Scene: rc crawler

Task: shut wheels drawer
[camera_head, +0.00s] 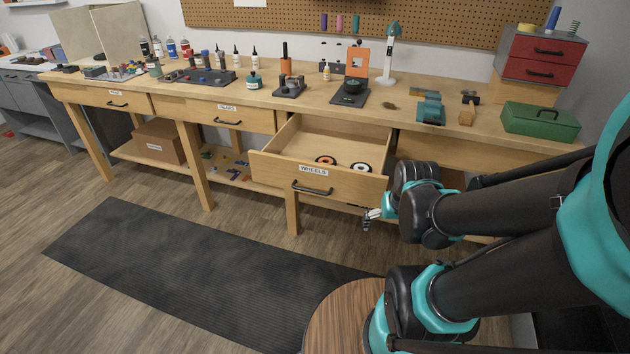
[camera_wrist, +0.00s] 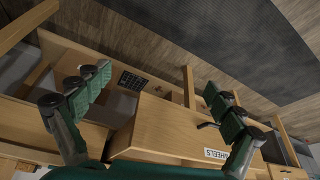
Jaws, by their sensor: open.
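The wheels drawer (camera_head: 340,185) is pulled out from the workbench, and its front carries a WHEELS label and a dark bar handle (camera_head: 312,188). Several small wheels (camera_head: 326,160) lie inside it. My gripper (camera_head: 370,218) is by the lower right corner of the drawer front, partly hidden behind my wrist. In the wrist view my gripper (camera_wrist: 165,98) is open, with its two green fingers spread and nothing between them held. The drawer front (camera_wrist: 165,130) shows between and beyond the fingers there, with the handle (camera_wrist: 207,125) close to the right finger. I cannot tell whether that finger touches it.
The workbench top (camera_head: 270,100) holds bottles, fixtures, a lamp and a green toolbox (camera_head: 540,121). The other two drawers (camera_head: 222,113) to the left look shut. A cardboard box (camera_head: 160,141) sits on the lower shelf. A dark floor mat (camera_head: 190,270) lies clear in front.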

